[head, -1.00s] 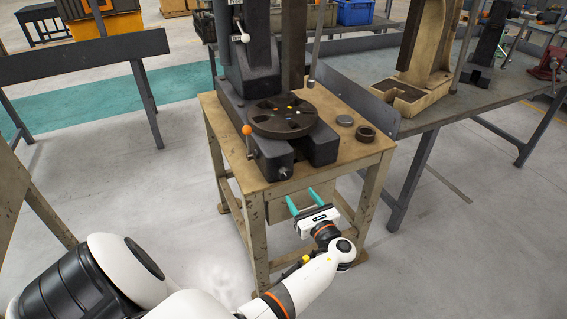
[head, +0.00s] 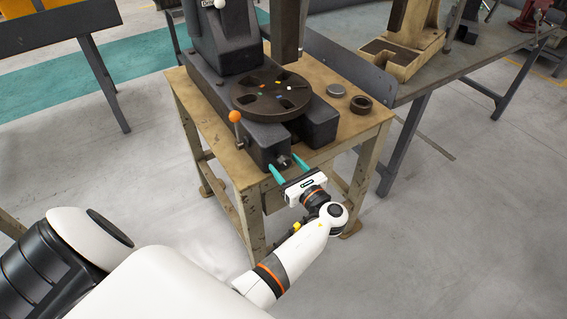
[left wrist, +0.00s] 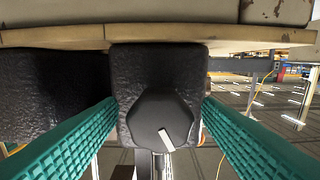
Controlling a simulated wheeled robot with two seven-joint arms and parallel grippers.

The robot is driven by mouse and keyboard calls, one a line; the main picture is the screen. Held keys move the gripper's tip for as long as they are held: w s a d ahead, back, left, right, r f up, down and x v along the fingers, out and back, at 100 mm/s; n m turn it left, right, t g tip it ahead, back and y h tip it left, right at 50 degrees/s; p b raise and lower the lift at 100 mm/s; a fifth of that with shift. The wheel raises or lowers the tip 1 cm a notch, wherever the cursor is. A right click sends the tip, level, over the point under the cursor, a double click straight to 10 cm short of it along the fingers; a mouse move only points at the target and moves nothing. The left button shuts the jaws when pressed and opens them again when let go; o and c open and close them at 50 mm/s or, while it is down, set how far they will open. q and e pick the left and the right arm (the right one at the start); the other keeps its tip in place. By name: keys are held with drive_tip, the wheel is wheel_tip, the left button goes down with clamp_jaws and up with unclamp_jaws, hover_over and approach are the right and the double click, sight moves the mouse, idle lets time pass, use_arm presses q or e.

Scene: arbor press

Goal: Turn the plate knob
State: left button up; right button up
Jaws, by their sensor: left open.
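The plate knob (head: 285,160) is a small dark knob at the front end of the press base, below the round slotted plate (head: 270,95). In the left wrist view the knob (left wrist: 150,112) appears as a dark faceted face with a white mark, in front of a black block. My left gripper (head: 284,163) is open, with its teal fingers pointing at the press. In the left wrist view the fingers lie on either side of the knob, with gaps visible; I see no clear contact. My right gripper is out of view.
The press stands on a wooden-topped table (head: 205,125). An orange-tipped lever (head: 235,117) rises left of the knob. A grey disc (head: 336,91) and a dark ring (head: 361,104) lie to the right.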

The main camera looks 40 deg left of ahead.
use_arm(q)
drive_tip(key=shift+d, duration=0.1)
drive_tip(key=c, duration=1)
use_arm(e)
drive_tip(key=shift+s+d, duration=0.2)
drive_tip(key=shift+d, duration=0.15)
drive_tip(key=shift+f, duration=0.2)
